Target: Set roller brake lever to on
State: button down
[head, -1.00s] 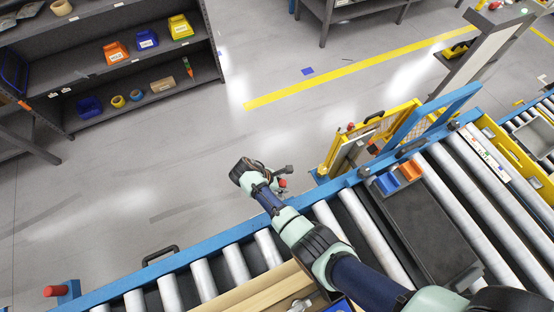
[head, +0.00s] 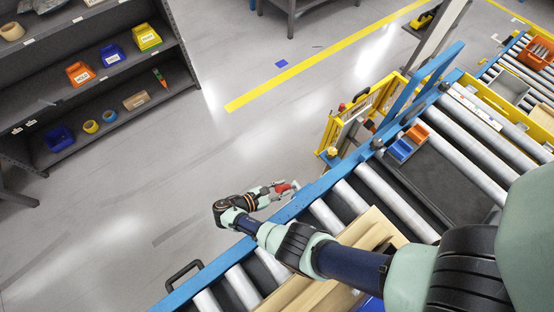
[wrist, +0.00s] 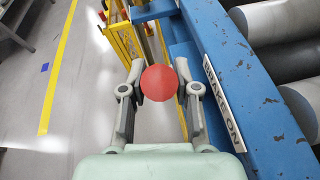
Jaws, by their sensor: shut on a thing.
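The roller brake lever shows as a round red knob (wrist: 158,82) in the wrist view, and its red end (head: 283,187) shows small in the head view. My gripper (wrist: 160,76) has one finger on each side of the knob and is shut on it. In the head view my gripper (head: 280,188) is just outside the blue conveyor rail. A white label reading "BRAKE ON" (wrist: 222,102) is on the blue rail (wrist: 255,90), right of the gripper in the wrist view. The lever's shaft is hidden.
The roller conveyor (head: 375,185) lies right of the gripper, with cardboard (head: 375,230) on it. A yellow gate (head: 345,128) stands beyond. A black handle (head: 183,273) sticks out from the rail. Shelves (head: 95,95) stand at the left, with clear floor between.

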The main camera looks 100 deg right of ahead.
jog(key=shift+f, duration=0.2)
jog(key=c, duration=0.8)
grip_release()
jog(key=shift+w, duration=0.1)
jog(key=shift+c, duration=0.2)
jog(key=v, duration=1.2)
jog(key=shift+a, duration=0.15)
